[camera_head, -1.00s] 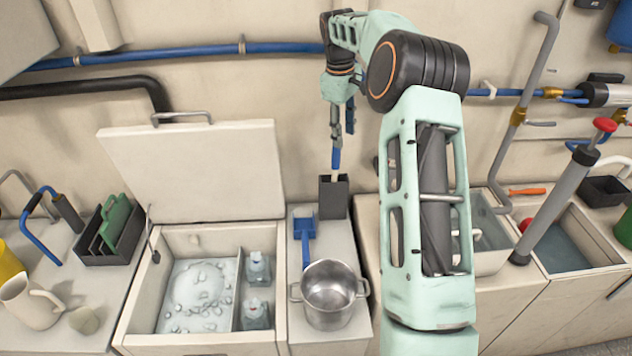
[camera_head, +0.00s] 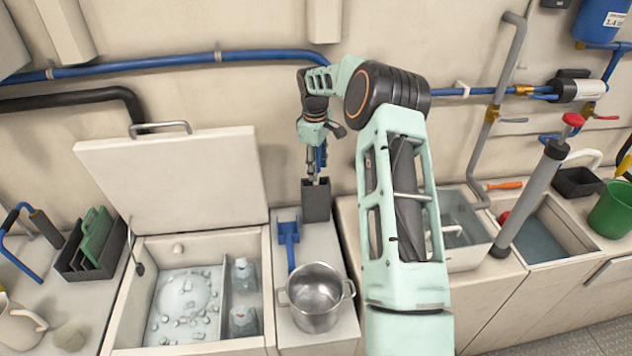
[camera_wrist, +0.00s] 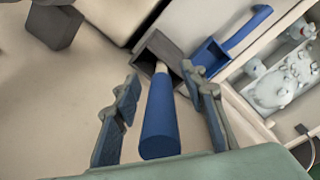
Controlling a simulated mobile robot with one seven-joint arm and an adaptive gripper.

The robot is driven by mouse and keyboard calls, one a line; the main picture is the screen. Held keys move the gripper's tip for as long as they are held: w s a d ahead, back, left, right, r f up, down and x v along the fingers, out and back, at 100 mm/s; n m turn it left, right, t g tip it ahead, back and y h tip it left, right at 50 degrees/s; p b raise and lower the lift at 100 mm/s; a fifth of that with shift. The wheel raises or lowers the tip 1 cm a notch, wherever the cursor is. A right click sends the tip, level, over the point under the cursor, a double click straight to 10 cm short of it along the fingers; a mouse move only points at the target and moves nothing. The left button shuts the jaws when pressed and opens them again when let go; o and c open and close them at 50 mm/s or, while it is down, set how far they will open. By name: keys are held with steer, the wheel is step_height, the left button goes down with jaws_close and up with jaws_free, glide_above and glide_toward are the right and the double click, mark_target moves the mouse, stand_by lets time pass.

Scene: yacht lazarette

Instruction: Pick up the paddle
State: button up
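The paddle stands upright in a dark grey box (camera_head: 316,203) on the narrow counter. Its thick blue handle (camera_wrist: 161,120) points up at the camera in the wrist view, with a pale shaft going down into the box. Its lower end is hidden inside the box. My gripper (camera_head: 315,174) is just above the box, around the handle. In the wrist view my gripper (camera_wrist: 161,80) is open, one finger on each side of the paddle, with gaps showing between fingers and handle.
An open-lidded ice bin (camera_head: 130,310) is at left. A sink (camera_head: 560,240) and grey pump (camera_head: 530,195) are at right. The wall is close behind.

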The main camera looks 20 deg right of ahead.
steer(key=shift+f, duration=0.2)
jaws_close()
steer(key=shift+r, duration=0.15)
